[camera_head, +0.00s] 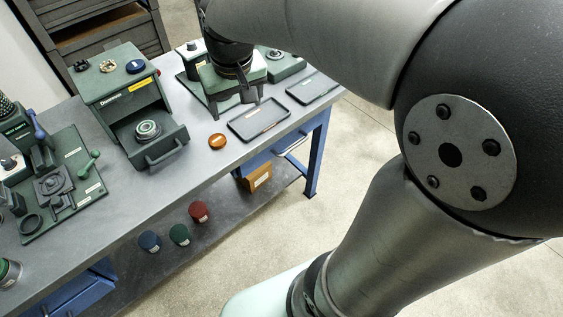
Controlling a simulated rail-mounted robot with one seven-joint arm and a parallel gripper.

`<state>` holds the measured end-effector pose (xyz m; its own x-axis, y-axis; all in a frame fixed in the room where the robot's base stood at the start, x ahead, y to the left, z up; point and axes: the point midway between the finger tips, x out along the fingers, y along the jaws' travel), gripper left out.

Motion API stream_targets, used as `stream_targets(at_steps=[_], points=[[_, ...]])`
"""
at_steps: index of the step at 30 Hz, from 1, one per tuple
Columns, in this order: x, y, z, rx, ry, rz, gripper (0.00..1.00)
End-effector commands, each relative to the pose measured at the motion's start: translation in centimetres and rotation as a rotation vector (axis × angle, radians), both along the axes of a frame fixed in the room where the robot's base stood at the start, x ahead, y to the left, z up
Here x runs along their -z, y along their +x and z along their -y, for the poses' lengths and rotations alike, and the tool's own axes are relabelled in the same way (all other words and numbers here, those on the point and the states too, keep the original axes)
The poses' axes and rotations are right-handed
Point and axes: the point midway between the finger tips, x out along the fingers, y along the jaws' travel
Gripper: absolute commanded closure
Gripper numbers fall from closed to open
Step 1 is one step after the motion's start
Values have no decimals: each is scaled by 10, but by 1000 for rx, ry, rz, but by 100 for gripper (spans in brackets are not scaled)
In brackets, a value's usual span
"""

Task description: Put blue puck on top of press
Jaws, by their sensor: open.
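A dark blue round disc (136,66) lies on top of the green drawer box (128,92), at its right end. A blue round piece (149,241) also stands on the lower shelf; I cannot tell which of the two is the blue puck. Two green machines could be the press: one with a blue lever (40,128) at the left, and one (214,84) at the back, partly hidden by my arm. My gripper (250,96) is open with nothing seen in it, pointing down in front of the back machine, near the black tray.
An orange disc (217,141) and black trays (259,122) (313,88) lie on the grey table (200,172). The drawer (150,140) is pulled out with a round part in it. Green (179,235) and red (199,212) pieces stand on the lower shelf. The table's front middle is clear.

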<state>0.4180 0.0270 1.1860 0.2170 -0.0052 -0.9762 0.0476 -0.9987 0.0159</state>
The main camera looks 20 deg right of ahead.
Motion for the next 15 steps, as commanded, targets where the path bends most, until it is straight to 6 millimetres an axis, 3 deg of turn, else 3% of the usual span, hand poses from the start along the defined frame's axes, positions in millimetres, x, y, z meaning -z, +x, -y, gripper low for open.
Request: stream_targets(at_steps=[1,3,6,10,15], points=[[14,-40,10,18,3,-24,26],[33,-84,19,35,8,-55,26],[57,-129,25,52,14,-90,26],[72,-157,28,63,19,-112,26],[75,-161,28,64,19,-117,26]])
